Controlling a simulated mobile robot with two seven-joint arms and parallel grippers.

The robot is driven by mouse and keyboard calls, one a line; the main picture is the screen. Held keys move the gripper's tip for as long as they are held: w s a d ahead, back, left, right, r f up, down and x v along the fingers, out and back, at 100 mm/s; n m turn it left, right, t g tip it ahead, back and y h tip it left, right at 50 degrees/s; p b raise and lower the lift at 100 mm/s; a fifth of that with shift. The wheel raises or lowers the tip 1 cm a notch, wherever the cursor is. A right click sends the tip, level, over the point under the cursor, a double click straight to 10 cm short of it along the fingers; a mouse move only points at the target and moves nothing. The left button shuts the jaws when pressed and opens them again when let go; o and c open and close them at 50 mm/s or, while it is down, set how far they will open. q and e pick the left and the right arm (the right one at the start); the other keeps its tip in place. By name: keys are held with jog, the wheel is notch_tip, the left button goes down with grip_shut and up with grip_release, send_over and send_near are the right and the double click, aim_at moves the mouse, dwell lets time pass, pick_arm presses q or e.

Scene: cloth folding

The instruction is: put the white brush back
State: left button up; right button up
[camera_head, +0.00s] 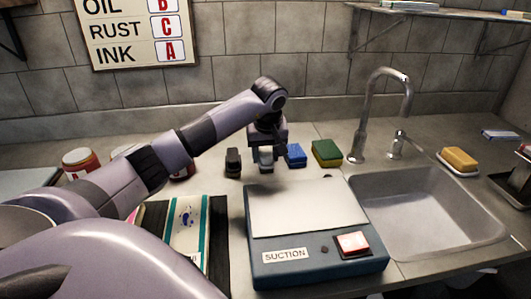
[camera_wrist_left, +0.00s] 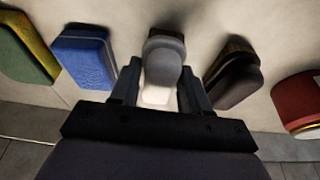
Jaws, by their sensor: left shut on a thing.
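The white brush (camera_head: 266,157) is in my left gripper (camera_head: 266,147), at the back of the counter. In the left wrist view, the brush (camera_wrist_left: 163,62) shows a grey rounded top and a pale white lower part. It sits between the two fingers of my left gripper (camera_wrist_left: 157,88), which is shut on it. The brush looks upright and in line with its neighbours; I cannot tell whether its underside touches the counter. My right gripper is not in view.
A dark brush (camera_head: 233,163) stands left of it; a blue sponge (camera_head: 295,155) and a green sponge (camera_head: 326,152) are right. A suction box (camera_head: 318,258) lies in front, beside a sink (camera_head: 430,215) with a faucet (camera_head: 365,125). Red jars (camera_head: 80,162) stand left.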

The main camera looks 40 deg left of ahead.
pick_arm(q)
jog(key=shift+f, duration=0.15)
jog(key=o, duration=1)
jog(key=v, duration=1.2)
jog(key=shift+r, duration=0.2)
jog(key=shift+d+f, duration=0.1)
